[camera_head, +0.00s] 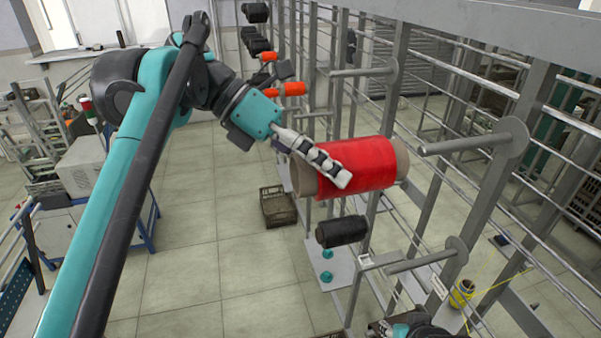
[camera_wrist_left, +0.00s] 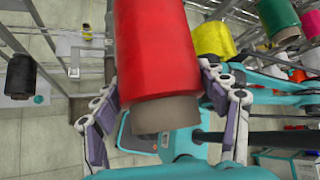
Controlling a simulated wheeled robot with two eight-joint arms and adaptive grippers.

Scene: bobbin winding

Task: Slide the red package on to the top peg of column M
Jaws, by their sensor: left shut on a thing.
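The red package (camera_head: 358,165), a large spool of red yarn on a brown core, is level in the air in the head view. My left gripper (camera_head: 325,163) is shut on it, with a finger across its left part. In the left wrist view my left gripper's fingers (camera_wrist_left: 160,92) flank the red package (camera_wrist_left: 153,50), and the bare core end faces the camera. A bare grey peg (camera_head: 465,144) with a round disc points left, beside the package's right end. They look close; contact cannot be told. Column letters are not readable. A teal and black part of mine shows at the bottom edge.
A lower grey peg (camera_head: 420,262) is bare. A black spool (camera_head: 342,231) hangs below the package, and orange spools (camera_head: 290,89) sit farther back. Metal rack posts and rails fill the right side. A brown crate (camera_head: 278,206) stands on the open floor at left.

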